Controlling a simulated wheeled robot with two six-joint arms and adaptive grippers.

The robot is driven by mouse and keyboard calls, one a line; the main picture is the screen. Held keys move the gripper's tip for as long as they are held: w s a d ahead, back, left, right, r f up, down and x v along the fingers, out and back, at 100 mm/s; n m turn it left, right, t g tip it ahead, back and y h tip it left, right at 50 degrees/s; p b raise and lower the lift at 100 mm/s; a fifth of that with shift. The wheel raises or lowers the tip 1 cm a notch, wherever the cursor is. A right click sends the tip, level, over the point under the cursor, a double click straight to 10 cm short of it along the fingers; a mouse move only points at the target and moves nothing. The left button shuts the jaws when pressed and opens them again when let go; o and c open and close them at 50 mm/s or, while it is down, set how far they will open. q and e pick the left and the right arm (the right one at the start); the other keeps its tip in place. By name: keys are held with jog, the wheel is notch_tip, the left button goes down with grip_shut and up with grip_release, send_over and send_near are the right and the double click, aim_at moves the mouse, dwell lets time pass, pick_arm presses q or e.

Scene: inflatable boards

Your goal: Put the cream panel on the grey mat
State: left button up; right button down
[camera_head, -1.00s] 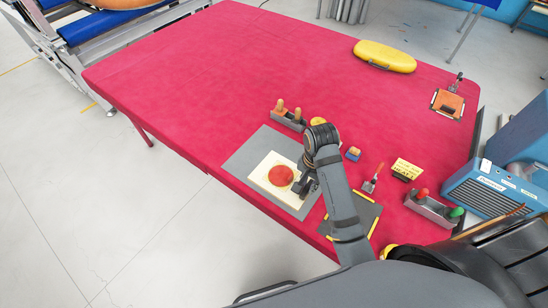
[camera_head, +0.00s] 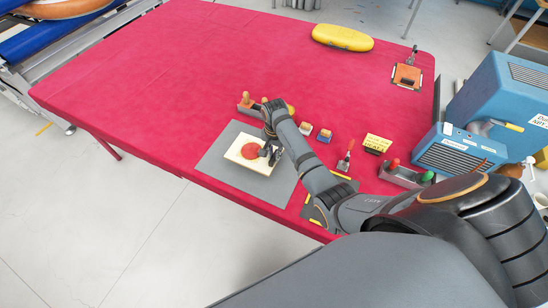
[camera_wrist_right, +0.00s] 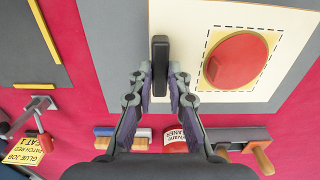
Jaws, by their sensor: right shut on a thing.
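The cream panel (camera_head: 234,154) is a flat pale square with a red disc (camera_head: 249,149) on it. A dashed outline surrounds the disc (camera_wrist_right: 236,60) in the right wrist view. The panel is over the grey mat (camera_head: 213,168), inside its edges; whether it touches the mat is hard to tell. My right gripper (camera_head: 271,153) is at the panel's right side. In the right wrist view, my right gripper (camera_wrist_right: 160,82) is shut on the black upright handle (camera_wrist_right: 160,55) of the cream panel (camera_wrist_right: 190,70). My left gripper is not in view.
Right of the mat, a darker mat (camera_head: 311,213) with yellow strips is partly behind my arm. The table's far left is clear.

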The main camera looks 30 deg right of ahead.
jog(key=shift+w+f, duration=0.15)
jog(key=shift+f, duration=1.6)
jog(key=c, duration=1.3)
grip_release()
jog(key=shift+r, duration=0.1)
notch_tip(320, 180, up, 12)
jog(key=b, duration=0.1)
